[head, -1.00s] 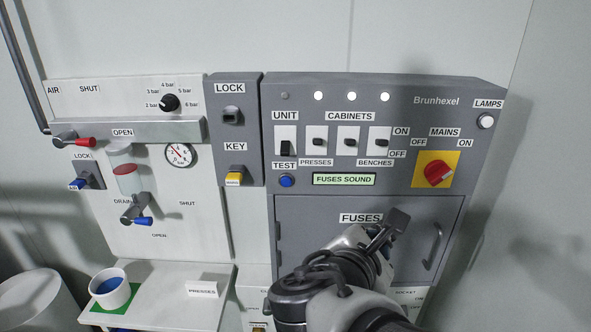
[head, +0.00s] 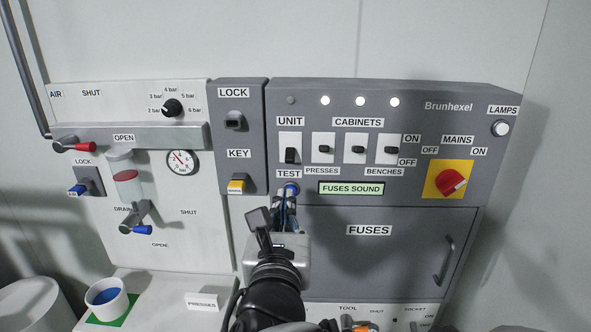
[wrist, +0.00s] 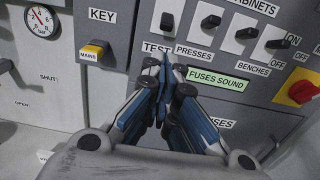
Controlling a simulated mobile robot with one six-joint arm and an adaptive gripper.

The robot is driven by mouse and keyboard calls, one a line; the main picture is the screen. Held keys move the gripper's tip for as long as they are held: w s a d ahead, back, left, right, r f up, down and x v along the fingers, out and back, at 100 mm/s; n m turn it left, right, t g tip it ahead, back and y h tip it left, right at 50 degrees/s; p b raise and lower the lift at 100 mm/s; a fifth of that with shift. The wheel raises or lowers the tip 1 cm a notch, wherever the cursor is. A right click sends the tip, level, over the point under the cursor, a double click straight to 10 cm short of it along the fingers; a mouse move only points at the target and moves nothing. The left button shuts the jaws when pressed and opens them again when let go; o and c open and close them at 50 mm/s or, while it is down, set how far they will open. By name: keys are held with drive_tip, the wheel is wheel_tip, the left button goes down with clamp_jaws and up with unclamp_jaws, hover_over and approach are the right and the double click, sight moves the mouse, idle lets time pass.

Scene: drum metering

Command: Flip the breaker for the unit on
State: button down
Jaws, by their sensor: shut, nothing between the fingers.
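The unit breaker (head: 290,155) is a black toggle on a white plate under the UNIT label, at the left of the breaker row. Its toggle sits low, on the OFF side, and the lamp (head: 290,100) above it is dark. In the wrist view the unit breaker (wrist: 167,21) stands just beyond my fingertips. My gripper (head: 289,193) is shut and empty. Its tips are below the unit breaker, in front of or beside the blue TEST button (head: 291,187), which they partly cover. I cannot tell whether they touch the panel. In the wrist view my gripper (wrist: 169,63) points up the panel.
Three cabinet breakers (head: 354,149) stand to the right, with lit lamps above. The green display (head: 351,188) reads FUSES SOUND. The red mains switch (head: 450,182) is further right. A yellow MAINS key (head: 237,185) is to the left. The closed fuse door (head: 400,260) lies below.

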sight(290, 156)
drive_tip(key=w+b, duration=0.1)
drive_tip(key=w, duration=0.4)
drive_tip(key=w+b, duration=0.1)
drive_tip(key=w, duration=0.3)
drive_tip(key=shift+w+d, duration=0.2)
drive_tip(key=shift+w, duration=0.2)
drive_tip(key=shift+r+p, duration=0.2)
drive_tip(key=shift+p, duration=0.25)
drive_tip(key=shift+s+g+p, duration=0.15)
drive_tip(key=shift+g+p, duration=0.15)
drive_tip(key=shift+p, duration=0.3)
